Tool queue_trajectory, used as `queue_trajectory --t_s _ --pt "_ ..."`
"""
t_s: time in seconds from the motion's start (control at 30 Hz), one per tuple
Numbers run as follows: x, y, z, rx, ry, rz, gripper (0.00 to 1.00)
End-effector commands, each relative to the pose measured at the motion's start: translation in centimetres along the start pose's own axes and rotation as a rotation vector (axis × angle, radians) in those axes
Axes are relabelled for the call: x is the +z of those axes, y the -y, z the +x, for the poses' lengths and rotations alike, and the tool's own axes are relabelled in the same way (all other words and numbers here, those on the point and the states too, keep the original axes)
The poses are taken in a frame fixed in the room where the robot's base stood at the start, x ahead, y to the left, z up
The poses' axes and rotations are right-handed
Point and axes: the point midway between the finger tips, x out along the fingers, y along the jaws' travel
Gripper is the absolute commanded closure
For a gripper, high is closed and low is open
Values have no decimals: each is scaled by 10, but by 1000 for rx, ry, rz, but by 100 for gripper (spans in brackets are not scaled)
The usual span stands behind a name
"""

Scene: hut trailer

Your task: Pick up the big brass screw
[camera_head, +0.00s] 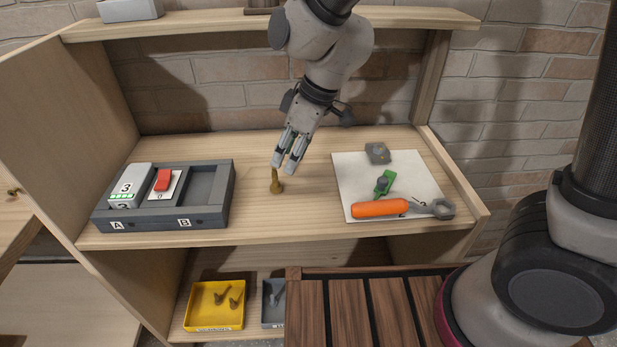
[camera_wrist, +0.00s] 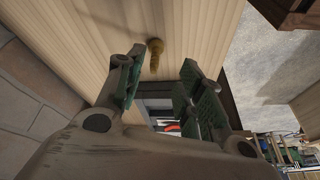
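The big brass screw (camera_head: 277,184) stands upright on the wooden shelf, its wide head down and its thin shank up. My gripper (camera_head: 288,164) reaches down from above, its fingertips beside the upper shank in the head view. In the wrist view the fingers (camera_wrist: 163,84) are apart, and the screw (camera_wrist: 155,50) shows at the gap near the fingertips, with its head beyond them. I cannot tell whether a finger touches it.
A dark grey tray (camera_head: 160,224) with a white counter box (camera_head: 131,181) and a red switch (camera_head: 164,179) sits left. A white sheet (camera_head: 352,172) with an orange-handled tool (camera_head: 380,208) lies right. The shelf around the screw is clear.

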Motion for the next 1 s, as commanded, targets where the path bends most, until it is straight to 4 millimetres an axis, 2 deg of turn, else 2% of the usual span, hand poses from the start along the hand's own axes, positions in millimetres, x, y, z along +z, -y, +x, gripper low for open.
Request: queue_trajectory --t_s 0.17,0.27,0.7,1.0 --pt "-6 -5 2 21 -27 -83 63" --pt "-6 -5 12 20 -24 -97 63" --pt "-12 -4 72 20 -23 -95 63" --pt "-13 -5 78 21 -25 -95 63"
